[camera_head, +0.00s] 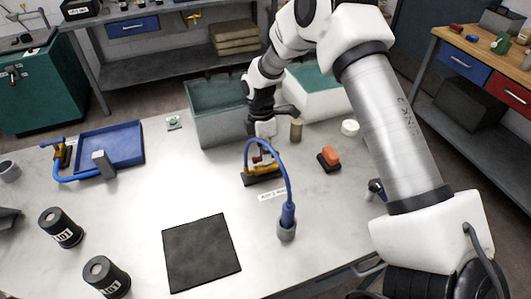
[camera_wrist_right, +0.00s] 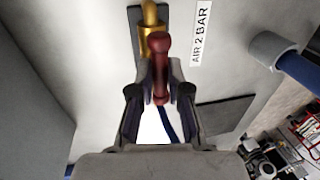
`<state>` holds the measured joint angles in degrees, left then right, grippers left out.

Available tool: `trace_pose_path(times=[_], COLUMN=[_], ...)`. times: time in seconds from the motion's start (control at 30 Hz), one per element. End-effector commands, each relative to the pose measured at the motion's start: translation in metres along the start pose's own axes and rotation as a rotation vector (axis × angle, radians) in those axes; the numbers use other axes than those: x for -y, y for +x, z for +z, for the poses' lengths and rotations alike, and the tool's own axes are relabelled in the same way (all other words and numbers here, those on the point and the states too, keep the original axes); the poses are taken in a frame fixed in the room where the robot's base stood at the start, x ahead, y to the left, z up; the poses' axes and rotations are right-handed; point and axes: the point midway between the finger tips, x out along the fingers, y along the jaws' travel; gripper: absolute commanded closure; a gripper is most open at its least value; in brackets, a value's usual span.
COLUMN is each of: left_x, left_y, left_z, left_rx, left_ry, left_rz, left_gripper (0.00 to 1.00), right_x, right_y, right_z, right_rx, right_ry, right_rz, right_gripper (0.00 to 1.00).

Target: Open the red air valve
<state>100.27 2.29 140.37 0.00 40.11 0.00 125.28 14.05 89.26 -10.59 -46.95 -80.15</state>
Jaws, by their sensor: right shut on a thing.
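The air valve has a brass body (camera_head: 262,170) on a dark base on the table, beside a label reading AIR 2 BAR (camera_wrist_right: 201,32). In the right wrist view its brass part (camera_wrist_right: 150,14) is at the top. Its red lever (camera_wrist_right: 159,50) points down the picture, between the fingers. My right gripper (camera_head: 261,150) reaches down over the valve. In the wrist view the right gripper (camera_wrist_right: 160,78) is shut on the red lever. The fingers and wrist hide much of the valve in the head view. My left gripper is not in view.
A blue hose (camera_head: 289,182) arches from the valve to a grey holder (camera_head: 286,232). A grey bin (camera_head: 222,134) is behind. A black mat (camera_head: 201,252) lies in front.

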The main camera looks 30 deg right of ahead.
Motion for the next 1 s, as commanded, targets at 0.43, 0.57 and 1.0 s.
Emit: trace_pose_path(times=[0.43,0.57,1.0], left_x=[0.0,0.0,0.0], left_y=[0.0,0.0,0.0], left_z=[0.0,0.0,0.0], left_rx=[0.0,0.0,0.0], left_ry=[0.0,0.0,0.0], left_rz=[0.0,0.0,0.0], left_gripper=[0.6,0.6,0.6], right_x=[0.001,0.0,-0.001], right_y=[-0.001,-0.019,-0.113], right_z=[0.0,-0.001,-0.002], right_rx=[0.0,-0.001,0.001], right_ry=[0.001,0.001,0.0], right_rz=[-0.004,0.0,-0.005], right_gripper=[0.58,0.58,0.58])
